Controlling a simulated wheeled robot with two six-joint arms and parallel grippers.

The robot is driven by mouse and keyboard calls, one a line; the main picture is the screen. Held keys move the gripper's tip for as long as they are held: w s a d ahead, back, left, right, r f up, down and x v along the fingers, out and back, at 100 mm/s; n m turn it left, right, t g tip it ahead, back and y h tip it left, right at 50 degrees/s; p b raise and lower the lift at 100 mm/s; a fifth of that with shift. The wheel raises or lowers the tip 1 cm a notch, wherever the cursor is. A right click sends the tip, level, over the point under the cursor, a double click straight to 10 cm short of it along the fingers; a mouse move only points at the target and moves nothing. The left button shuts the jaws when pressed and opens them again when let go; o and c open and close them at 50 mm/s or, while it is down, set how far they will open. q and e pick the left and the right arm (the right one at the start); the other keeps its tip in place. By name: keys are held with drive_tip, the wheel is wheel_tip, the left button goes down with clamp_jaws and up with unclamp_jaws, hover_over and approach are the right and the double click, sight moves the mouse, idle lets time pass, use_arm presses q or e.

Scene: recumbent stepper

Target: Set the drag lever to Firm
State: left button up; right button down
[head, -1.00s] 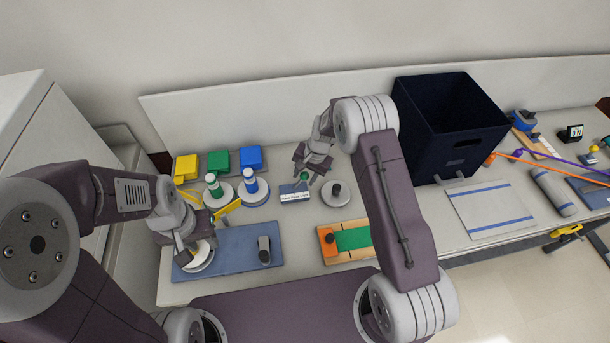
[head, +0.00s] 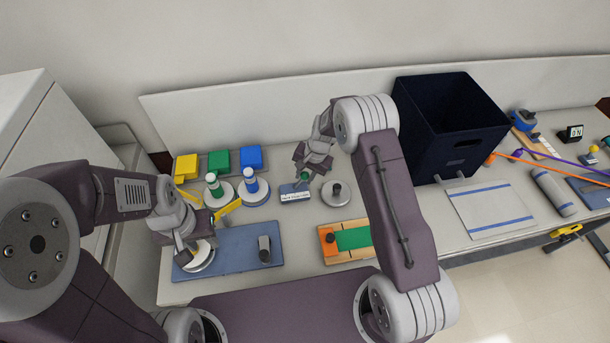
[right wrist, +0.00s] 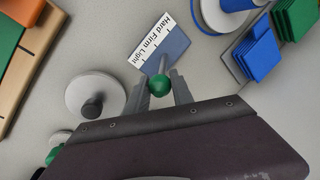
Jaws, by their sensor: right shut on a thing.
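The drag lever has a green ball knob (right wrist: 159,85) on a thin grey stem, over a small blue base (right wrist: 172,50). Its white label (right wrist: 151,38) reads Hard, Firm, Light in the right wrist view. The stem leans over the base, but I cannot tell exactly which mark it points to. My right gripper (right wrist: 160,88) is shut on the green knob, one finger at each side. In the head view the base (head: 290,187) lies under my right gripper (head: 306,174). My left gripper (head: 190,243) is over a white disc (head: 201,257) at the left; its jaws are unclear.
A grey disc with a dark peg (head: 336,192) stands just right of the lever. A blue board (head: 235,252) lies in front, and a dark bin (head: 450,128) stands to the right.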

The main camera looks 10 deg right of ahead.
sight(296, 184)
drive_tip(key=shift+s, duration=0.1)
idle(0.5)
drive_tip(key=shift+a+r+p, duration=0.15)
drive_tip(key=shift+p, duration=0.35)
drive_tip(key=h+p, duration=0.1)
drive_tip(key=a+p, duration=0.1)
drive_tip(key=p, duration=0.1)
drive_tip(key=shift+r+h, duration=0.35)
drive_tip(key=shift+h, duration=0.05)
drive_tip(key=shift+a+f+h, duration=0.1)
drive_tip(key=shift+a+h, duration=0.15)
drive_tip(key=shift+h, duration=0.05)
drive_tip(key=shift+a+f+h, duration=0.15)
drive_tip(key=shift+a+h, duration=0.05)
drive_tip(key=shift+h, duration=0.2)
drive_tip(key=shift+a+f+h+b, duration=0.1)
drive_tip(key=shift+a+h+b, duration=0.4)
drive_tip(key=shift+b, duration=0.5)
drive_tip(key=shift+a+r+h+b, duration=0.25)
drive_tip(key=shift+a+h+b, duration=0.2)
drive_tip(key=shift+h+b, duration=0.6)
